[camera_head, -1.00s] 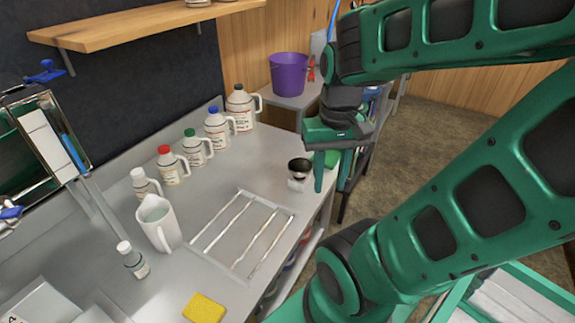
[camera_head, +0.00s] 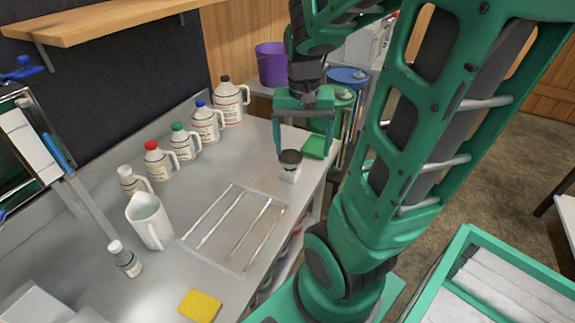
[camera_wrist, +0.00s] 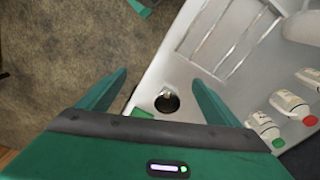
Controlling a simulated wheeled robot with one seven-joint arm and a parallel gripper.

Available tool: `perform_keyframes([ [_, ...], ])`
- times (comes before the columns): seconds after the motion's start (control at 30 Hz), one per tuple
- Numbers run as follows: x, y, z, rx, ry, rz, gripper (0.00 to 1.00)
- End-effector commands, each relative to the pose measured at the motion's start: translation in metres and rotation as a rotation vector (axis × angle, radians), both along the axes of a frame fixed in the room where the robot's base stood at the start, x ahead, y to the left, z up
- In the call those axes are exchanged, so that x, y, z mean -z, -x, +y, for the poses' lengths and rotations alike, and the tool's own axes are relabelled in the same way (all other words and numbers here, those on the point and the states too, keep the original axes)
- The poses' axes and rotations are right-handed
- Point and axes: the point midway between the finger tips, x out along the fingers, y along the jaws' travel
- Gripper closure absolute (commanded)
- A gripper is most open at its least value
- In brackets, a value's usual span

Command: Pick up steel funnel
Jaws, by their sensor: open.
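A small round piece with a dark top (camera_head: 290,157), which I take for the steel funnel, stands at the right edge of the grey bench. A pale block shows just under it. In the wrist view the funnel (camera_wrist: 172,104) is a dark round shape with a bright spot, seen from above between my fingers. My gripper (camera_head: 303,152) is open and empty, pointing down just above and behind the funnel. Its fingers (camera_wrist: 160,78) spread to either side of the funnel in the wrist view. I see no contact.
A green flat thing (camera_head: 316,146) lies close to the funnel on the bench edge. A purple bucket (camera_head: 272,63) stands behind.

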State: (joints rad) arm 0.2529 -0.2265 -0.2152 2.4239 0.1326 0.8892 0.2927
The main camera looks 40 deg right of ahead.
Motion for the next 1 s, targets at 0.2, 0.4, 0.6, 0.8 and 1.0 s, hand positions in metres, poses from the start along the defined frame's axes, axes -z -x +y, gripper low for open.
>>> perform_keyframes([
  [0.2,0.024,-0.055,-0.029,0.161,0.026,-0.015,0.15],
  [0.4,0.048,-0.096,-0.051,0.288,0.043,-0.038,0.15],
  [0.6,0.064,-0.118,-0.062,0.357,0.05,-0.053,0.15],
  [0.8,0.081,-0.123,-0.066,0.375,0.052,-0.055,0.15],
  [1.0,0.11,-0.124,-0.069,0.373,0.051,-0.055,0.15],
])
